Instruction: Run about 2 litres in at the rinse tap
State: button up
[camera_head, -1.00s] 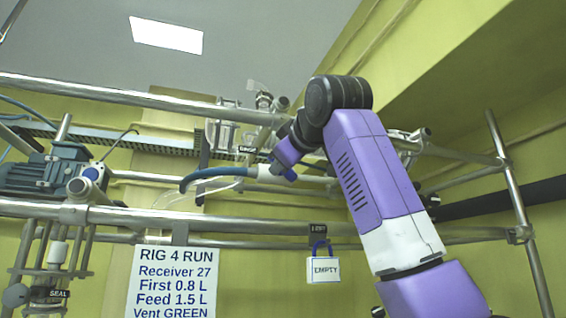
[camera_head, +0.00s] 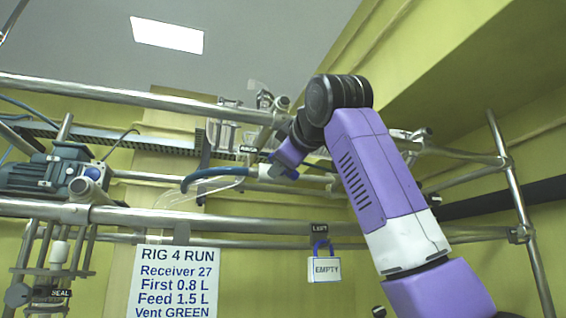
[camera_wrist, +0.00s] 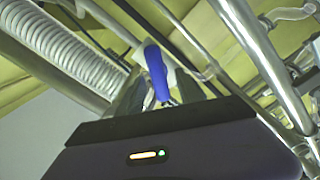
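The rinse tap's small dark label, which seems to read RINSE (camera_head: 247,149), hangs on the frame at the middle of the head view. Just below it a white fitting (camera_head: 266,172) joins a blue hose (camera_head: 212,173). My gripper (camera_head: 284,168) is at the right end of this fitting, small and partly hidden by my arm. In the wrist view a blue lever handle (camera_wrist: 157,72) stands between the two dark fingers of my gripper (camera_wrist: 161,85). Whether both fingers press on it is not clear. Liquid flow and level are not visible.
Metal rails (camera_head: 150,219) cross in front and above. A padlock tagged EMPTY (camera_head: 325,269) hangs from the lower rail under a dark label (camera_head: 319,229). A sign headed RIG 4 RUN (camera_head: 177,283) hangs left. A motor (camera_head: 50,170) stands far left. A ribbed hose (camera_wrist: 60,50) runs beside my gripper.

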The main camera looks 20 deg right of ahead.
jog(key=s+b, duration=0.3)
jog(key=s, duration=0.4)
jog(key=shift+s+b, duration=0.35)
jog(key=shift+s, duration=0.05)
dwell(6.9)
